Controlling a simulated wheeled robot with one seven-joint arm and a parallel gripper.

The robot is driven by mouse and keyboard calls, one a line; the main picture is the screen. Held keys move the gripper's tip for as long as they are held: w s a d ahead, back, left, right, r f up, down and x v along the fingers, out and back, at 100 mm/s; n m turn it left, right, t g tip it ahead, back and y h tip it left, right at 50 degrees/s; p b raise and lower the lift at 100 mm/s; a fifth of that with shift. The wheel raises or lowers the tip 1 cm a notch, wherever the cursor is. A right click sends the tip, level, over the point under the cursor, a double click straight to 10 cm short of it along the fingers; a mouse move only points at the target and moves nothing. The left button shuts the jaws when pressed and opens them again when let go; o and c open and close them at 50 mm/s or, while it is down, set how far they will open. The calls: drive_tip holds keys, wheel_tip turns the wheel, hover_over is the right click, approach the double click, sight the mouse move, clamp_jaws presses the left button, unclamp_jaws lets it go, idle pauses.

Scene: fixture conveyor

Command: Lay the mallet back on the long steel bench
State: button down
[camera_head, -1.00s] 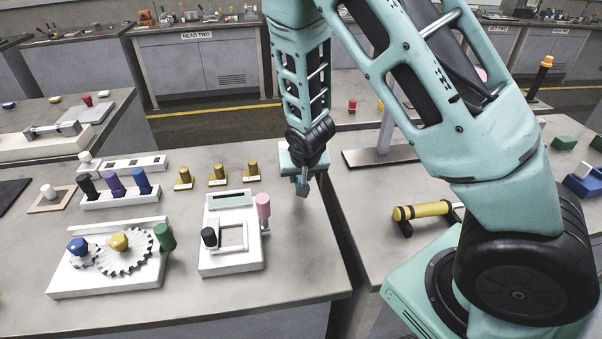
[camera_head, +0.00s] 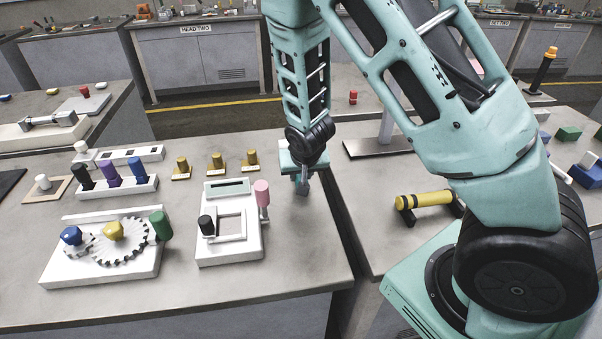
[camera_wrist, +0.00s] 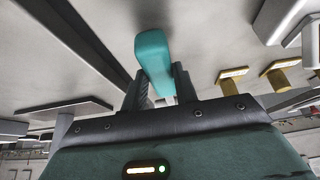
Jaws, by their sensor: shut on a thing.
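My gripper (camera_head: 302,184) points down over the right part of the grey-topped bench (camera_head: 290,255), close to its right edge. In the wrist view, my gripper (camera_wrist: 158,88) is shut on a smooth teal bar (camera_wrist: 153,55), which I take to be part of the mallet. The bar sticks out beyond the fingers. The rest of it is hidden, and I cannot make out a mallet head. In the head view the held piece is too small to tell apart from the fingertips. I cannot tell whether it touches the bench top.
Left of my gripper stand a white frame fixture (camera_head: 230,250) with a pink peg (camera_head: 262,194), a gear board (camera_head: 105,262) and several brass pegs (camera_head: 216,162). Bare bench lies around my gripper.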

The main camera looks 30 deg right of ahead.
drive_tip(key=shift+f, duration=0.2)
drive_tip(key=shift+f+b, duration=0.35)
drive_tip(key=shift+b, duration=0.1)
drive_tip(key=c, duration=1)
unclamp_jaws()
drive_tip(key=p+v, duration=0.4)
drive_tip(key=v, duration=1.3)
drive_tip(key=shift+s+r, duration=0.1)
drive_tip(key=shift+r, duration=0.15)
